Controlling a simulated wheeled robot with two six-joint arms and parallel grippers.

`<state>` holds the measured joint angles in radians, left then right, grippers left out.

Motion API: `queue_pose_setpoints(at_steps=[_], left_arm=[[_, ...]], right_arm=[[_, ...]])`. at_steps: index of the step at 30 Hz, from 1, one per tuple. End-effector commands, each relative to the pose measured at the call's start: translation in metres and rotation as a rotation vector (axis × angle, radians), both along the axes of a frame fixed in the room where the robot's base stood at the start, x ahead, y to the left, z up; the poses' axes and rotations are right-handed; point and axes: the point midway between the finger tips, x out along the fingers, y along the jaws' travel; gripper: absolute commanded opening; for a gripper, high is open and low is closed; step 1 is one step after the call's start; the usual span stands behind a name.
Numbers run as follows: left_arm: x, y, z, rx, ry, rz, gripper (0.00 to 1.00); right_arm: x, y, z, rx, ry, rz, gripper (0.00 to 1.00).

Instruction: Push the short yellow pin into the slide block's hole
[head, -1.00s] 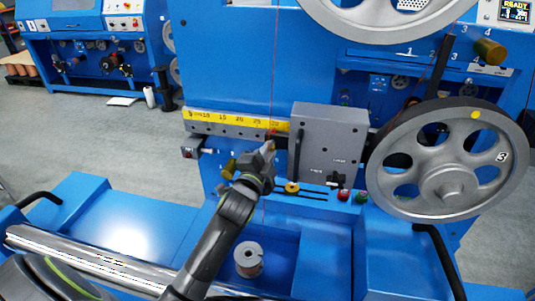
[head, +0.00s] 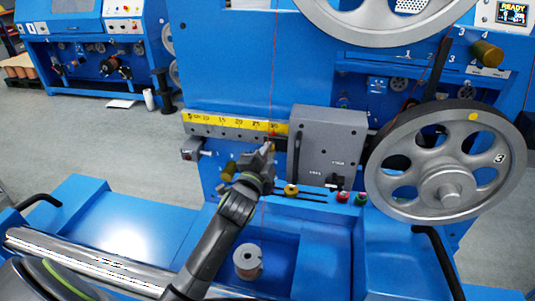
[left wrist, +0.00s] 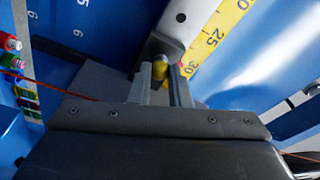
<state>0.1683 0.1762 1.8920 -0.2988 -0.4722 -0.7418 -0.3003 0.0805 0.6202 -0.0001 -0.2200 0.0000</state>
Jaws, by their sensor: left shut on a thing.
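My left gripper (head: 268,150) is at the right part of the ruled rail, just left of the grey housing. In the left wrist view its two fingers (left wrist: 160,85) are closed around the short yellow pin (left wrist: 160,68). The pin's rounded yellow end shows between the fingertips, close against a grey metal piece (left wrist: 167,45) beside the yellow scale. I cannot tell whether this piece is the slide block, or whether the pin is in a hole; the fingers hide that spot. The right gripper is not in view.
The grey housing (head: 328,145) with lever labels stands right of my gripper. The yellow scale (head: 225,121) runs along the rail to the left. A large spoked wheel (head: 445,160) is at right. A thin red wire (head: 263,215) hangs close by. A grey spool (head: 247,260) stands below.

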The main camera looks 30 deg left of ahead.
Motion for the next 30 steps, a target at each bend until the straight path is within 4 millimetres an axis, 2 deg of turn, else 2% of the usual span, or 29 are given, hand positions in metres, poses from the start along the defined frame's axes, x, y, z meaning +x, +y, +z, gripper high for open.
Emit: queue_pose_setpoints(at_steps=[5,6,12,23,26,30], left_arm=[[0.0,0.0,0.002,0.001,-0.003,-0.001,0.0],[0.0,0.0,0.002,0.001,-0.003,-0.001,0.18],[0.0,0.0,0.001,0.001,-0.002,0.0,0.42],[-0.005,-0.001,0.0,0.0,-0.001,-0.001,0.42],[-0.016,-0.002,-0.002,0.0,-0.002,0.0,0.42],[-0.041,-0.004,-0.005,-0.001,0.0,0.0,0.42]], right_arm=[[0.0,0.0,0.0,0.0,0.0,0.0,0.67],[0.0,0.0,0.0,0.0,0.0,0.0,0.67],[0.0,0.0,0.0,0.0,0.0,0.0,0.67],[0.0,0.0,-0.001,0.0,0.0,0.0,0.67],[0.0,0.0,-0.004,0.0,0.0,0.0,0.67],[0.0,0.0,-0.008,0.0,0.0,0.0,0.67]])
